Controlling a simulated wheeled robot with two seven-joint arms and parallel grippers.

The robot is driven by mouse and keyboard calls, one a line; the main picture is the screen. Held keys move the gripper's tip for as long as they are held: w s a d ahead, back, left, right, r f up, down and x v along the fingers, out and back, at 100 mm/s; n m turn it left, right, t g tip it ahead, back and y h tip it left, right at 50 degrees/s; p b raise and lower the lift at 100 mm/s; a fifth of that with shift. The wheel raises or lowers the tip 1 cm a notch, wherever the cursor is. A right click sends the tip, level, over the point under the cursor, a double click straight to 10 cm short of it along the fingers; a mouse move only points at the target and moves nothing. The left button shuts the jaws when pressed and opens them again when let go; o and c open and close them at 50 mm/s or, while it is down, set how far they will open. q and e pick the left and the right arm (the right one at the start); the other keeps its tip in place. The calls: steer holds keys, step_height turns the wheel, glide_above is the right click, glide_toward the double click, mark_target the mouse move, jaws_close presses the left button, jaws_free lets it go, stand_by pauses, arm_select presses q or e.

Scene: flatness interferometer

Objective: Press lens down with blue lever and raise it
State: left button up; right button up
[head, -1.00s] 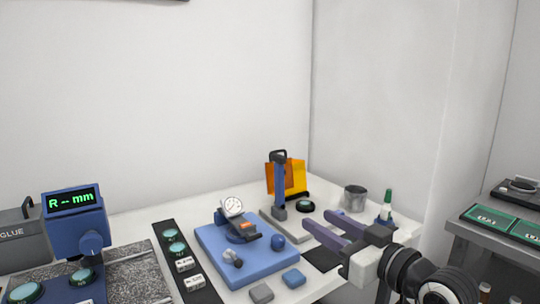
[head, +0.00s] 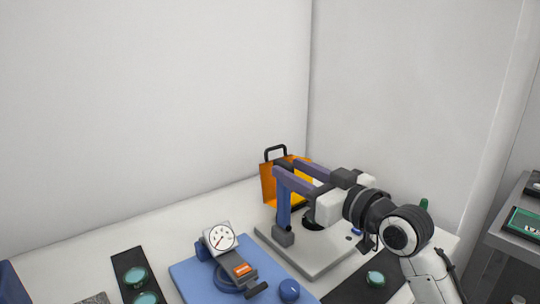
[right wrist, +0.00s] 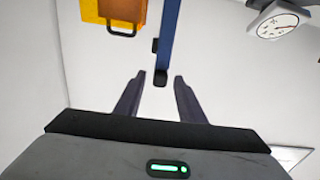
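The blue lever (head: 284,208) stands upright on a light grey base plate (head: 300,262) in the head view. My right gripper (head: 284,167) reaches in from the right at the height of its upper part. In the right wrist view the blue lever (right wrist: 170,38) ends in a dark tip between my two open fingers, with gaps on both sides. A dark round seat (head: 313,222) on the plate is partly hidden under my gripper; I cannot tell whether a lens lies in it. A teal lens (head: 375,278) lies on a dark strip at right. My left gripper is not in view.
An orange panel (head: 268,185) with a black handle stands behind the lever. A dial gauge (head: 221,238) on a blue base (head: 190,277) is at front left. More teal lenses (head: 135,277) lie on a dark strip there. White wall closes off the back.

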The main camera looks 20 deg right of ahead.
steer(key=x, duration=0.7)
steer(key=shift+w+p, duration=0.2)
steer(key=shift+p, duration=0.15)
jaws_close()
